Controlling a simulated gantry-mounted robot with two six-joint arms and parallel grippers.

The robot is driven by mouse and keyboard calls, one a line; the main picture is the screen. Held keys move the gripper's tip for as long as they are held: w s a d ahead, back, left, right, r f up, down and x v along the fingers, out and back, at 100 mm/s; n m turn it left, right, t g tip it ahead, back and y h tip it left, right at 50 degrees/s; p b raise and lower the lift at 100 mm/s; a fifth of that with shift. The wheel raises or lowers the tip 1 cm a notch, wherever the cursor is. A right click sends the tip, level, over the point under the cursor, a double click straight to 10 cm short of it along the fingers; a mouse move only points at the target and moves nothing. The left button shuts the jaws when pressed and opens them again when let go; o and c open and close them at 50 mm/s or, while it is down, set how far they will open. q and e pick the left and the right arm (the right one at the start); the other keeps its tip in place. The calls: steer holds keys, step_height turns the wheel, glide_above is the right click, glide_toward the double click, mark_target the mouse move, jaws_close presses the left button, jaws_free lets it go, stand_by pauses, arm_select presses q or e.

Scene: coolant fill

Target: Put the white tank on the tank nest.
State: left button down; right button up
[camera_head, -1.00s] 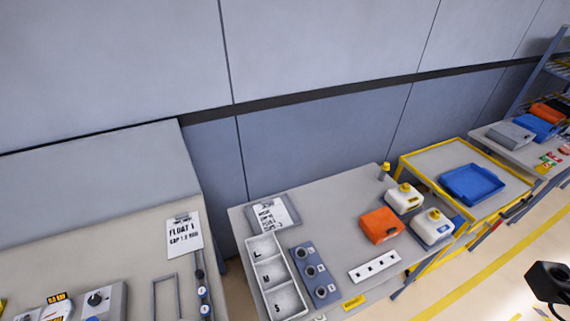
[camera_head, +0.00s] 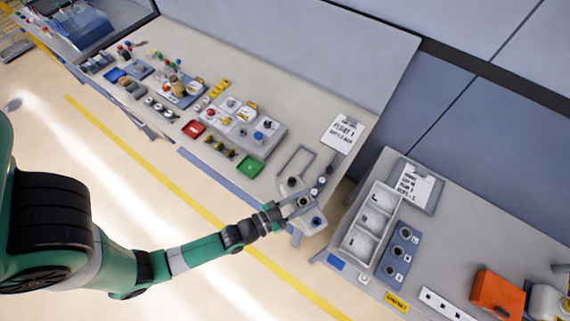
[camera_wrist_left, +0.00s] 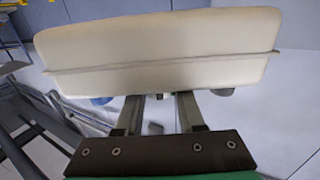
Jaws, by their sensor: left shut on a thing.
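My left gripper (camera_head: 284,208) is shut on the white tank (camera_head: 311,223), at the front right edge of the long bench. The tank has a blue spot on top in the head view. In the left wrist view the tank (camera_wrist_left: 160,50) fills the upper part, a pale body with a seam around it, with the fingers (camera_wrist_left: 160,112) below it. A grey rectangular frame (camera_head: 293,161) on the bench just behind the tank may be the tank nest; its front part is hidden or unclear. My right gripper is not in view.
The long bench carries a control panel (camera_head: 245,125), a green tray (camera_head: 249,165) and a paper card (camera_head: 342,133). Across a gap, a second table holds a white three-part tray (camera_head: 360,243), a blue-grey block with holes (camera_head: 400,254) and an orange canister (camera_head: 497,292).

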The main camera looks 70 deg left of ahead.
arm_select(q)
steer(key=s+a+f+n+g+y+b, duration=0.1)
steer(key=a+f+n+y+b, duration=0.4)
steer(key=a+f+b, duration=0.9)
steer(key=a+g+y, duration=0.1)
steer(key=a+y, duration=0.1)
steer(key=shift+s+a+g+y, duration=0.3)
steer(key=shift+s, duration=0.1)
steer(key=shift+f+b, duration=3.1)
steer(key=shift+f, duration=1.65)
steer(key=shift+f, duration=0.25)
steer(key=c, duration=0.5)
jaws_free()
